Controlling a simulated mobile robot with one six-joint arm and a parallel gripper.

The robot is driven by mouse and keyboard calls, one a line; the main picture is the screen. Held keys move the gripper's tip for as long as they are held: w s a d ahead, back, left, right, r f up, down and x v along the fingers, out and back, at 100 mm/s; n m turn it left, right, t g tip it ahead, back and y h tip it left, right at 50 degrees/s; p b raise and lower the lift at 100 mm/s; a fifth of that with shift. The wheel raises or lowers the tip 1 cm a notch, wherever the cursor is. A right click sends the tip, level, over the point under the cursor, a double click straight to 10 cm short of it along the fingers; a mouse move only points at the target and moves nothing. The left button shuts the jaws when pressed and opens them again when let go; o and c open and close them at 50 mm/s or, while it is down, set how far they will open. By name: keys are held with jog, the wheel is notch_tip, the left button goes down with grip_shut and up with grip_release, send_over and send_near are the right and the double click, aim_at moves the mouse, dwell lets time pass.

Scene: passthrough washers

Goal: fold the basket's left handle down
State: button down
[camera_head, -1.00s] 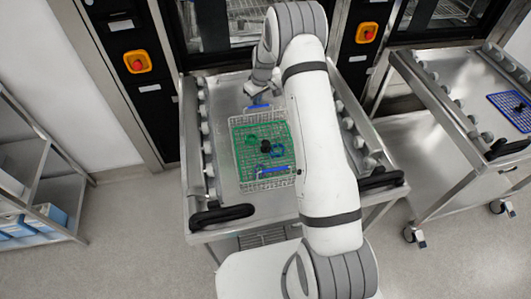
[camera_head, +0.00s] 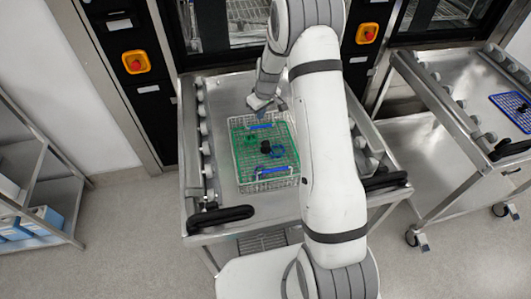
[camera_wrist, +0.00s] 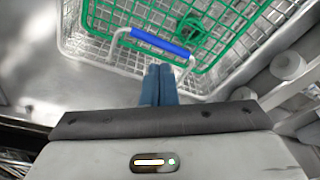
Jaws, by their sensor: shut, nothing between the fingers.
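A wire basket (camera_head: 237,176) with a green mesh inside sits on the steel trolley top. Its far handle, with a blue grip (camera_head: 261,127), lies just inside the basket's far edge. In the wrist view the same blue grip (camera_wrist: 160,42) crosses in front of the fingertips. The near handle (camera_head: 272,171) also has a blue grip, at the basket's near side. My gripper (camera_head: 281,106) is at the far edge. In the wrist view its two blue fingers (camera_wrist: 160,72) are together and empty, close to the handle. I cannot tell whether they touch it.
The trolley (camera_head: 217,200) has rollers along both sides and black push handles at the front. Washer doors stand behind it. A second trolley (camera_head: 440,105) with a blue tray (camera_head: 515,108) stands right. A shelf stands left. Bare steel surrounds the basket.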

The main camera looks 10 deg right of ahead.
notch_tip(320, 180, up, 7)
jog(key=p, duration=0.2)
jog(key=shift+p, duration=0.35)
jog(key=shift+s+r, duration=0.1)
dwell(0.8)
jog(key=s+r+m, duration=0.3)
jog(key=s+r, duration=1.2)
jog(key=r, duration=0.2)
jog(key=s+r+m+t+h, duration=0.1)
jog(key=s+r+m, duration=0.2)
jog(key=s, duration=1.6)
jog(key=shift+s+d+r, duration=0.15)
jog(key=shift+s+r, duration=0.1)
jog(key=shift+r, duration=0.35)
